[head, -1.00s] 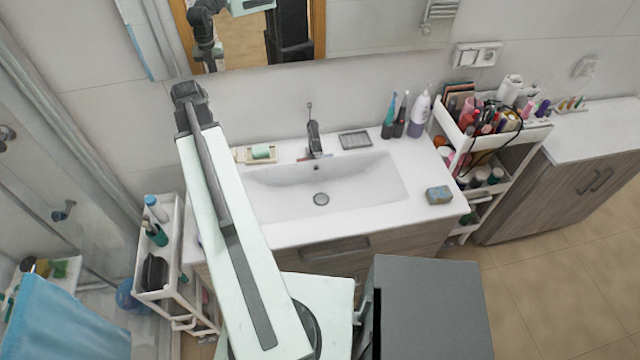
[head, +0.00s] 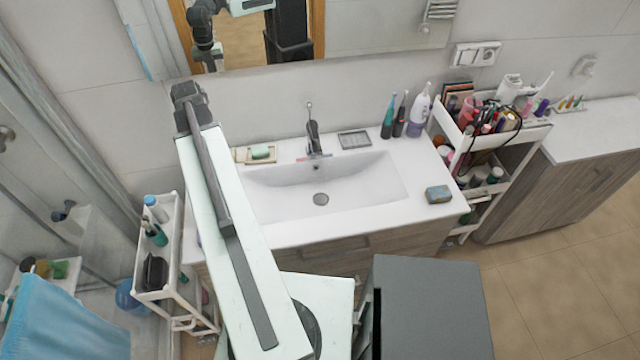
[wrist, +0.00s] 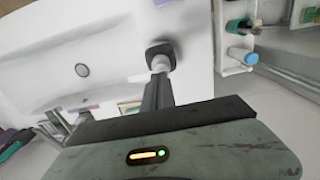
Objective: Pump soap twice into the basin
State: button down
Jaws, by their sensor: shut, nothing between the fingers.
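The white basin (head: 360,200) is set in the counter, with its drain in the middle; it also shows in the wrist view (wrist: 50,75). In the wrist view a soap dispenser, dark with a pale pump head (wrist: 160,57), stands on the white counter beside the basin. A pale spout points left from it, toward the basin side. My gripper (wrist: 158,78) is shut and empty, its fingertips at the pump head; I cannot tell whether they touch or press it. In the head view my arm hides the gripper and dispenser.
The faucet (head: 314,138) stands behind the basin, with a soap dish (head: 260,153) to its left. Toothbrushes and a bottle (head: 419,112) stand at the back right. A sponge (head: 438,194) lies at the right. White carts (head: 170,255) flank the counter.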

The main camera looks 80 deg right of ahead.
jog(key=shift+f, duration=0.15)
jog(key=shift+w+f+b, duration=0.1)
jog(key=shift+f+b, duration=1.15)
jog(key=shift+b, duration=0.05)
jog(key=shift+r, duration=0.15)
notch_tip(320, 180, up, 3)
jog(key=p, duration=0.3)
jog(key=shift+f, duration=0.2)
jog(key=shift+f, duration=0.1)
